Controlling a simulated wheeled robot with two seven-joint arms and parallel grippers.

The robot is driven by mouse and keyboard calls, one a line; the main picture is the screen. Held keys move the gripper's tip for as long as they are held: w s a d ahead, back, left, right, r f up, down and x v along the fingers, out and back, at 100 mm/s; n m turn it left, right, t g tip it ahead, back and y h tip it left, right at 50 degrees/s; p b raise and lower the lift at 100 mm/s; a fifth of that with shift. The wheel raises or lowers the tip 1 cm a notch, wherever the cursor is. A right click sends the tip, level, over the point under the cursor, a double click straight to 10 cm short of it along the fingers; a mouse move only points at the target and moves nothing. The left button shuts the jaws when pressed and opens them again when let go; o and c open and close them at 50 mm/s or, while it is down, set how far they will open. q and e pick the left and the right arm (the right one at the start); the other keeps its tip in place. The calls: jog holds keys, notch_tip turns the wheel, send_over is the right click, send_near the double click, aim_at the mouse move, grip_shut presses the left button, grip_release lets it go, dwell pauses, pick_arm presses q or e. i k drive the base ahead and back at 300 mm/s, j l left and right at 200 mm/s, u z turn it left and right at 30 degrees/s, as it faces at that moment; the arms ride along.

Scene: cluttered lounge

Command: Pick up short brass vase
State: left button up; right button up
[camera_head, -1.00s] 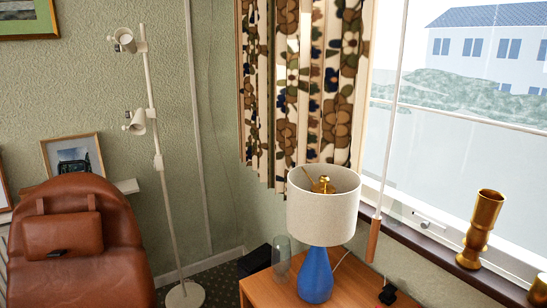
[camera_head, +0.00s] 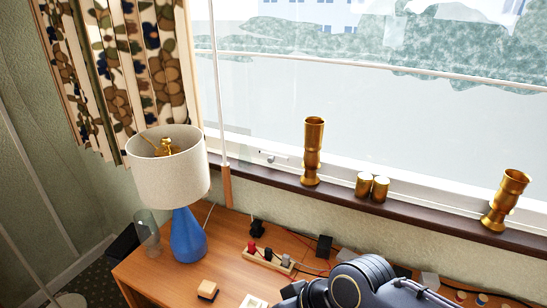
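Several brass pieces stand on the dark windowsill (camera_head: 270,178) in the head view. A tall brass vase (camera_head: 312,150) is at the left, and a flared brass vase (camera_head: 505,202) is at the far right. Between them are two short brass cylinders side by side, the left one (camera_head: 363,185) and the right one (camera_head: 380,189). I cannot tell for certain which piece is the short brass vase; the two cylinders are the shortest. Nothing covers these pieces. Neither of my grippers is in view.
Below the sill, a wooden desk (camera_head: 165,272) holds a blue lamp (camera_head: 188,238) with a cream shade, a glass cylinder (camera_head: 147,230), a power strip (camera_head: 268,260) with cables, and a small block (camera_head: 207,291).

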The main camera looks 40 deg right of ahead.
aim_at(514, 183)
jog(key=z, duration=2.85)
jog(key=l, duration=0.2)
jog(key=i+l, duration=0.15)
jog(key=l+u, duration=0.1)
jog(key=u, duration=0.25)
jog(key=l+u, duration=0.15)
jog(key=u, duration=0.2)
jog(key=l+u, duration=0.1)
jog(key=u, duration=0.25)
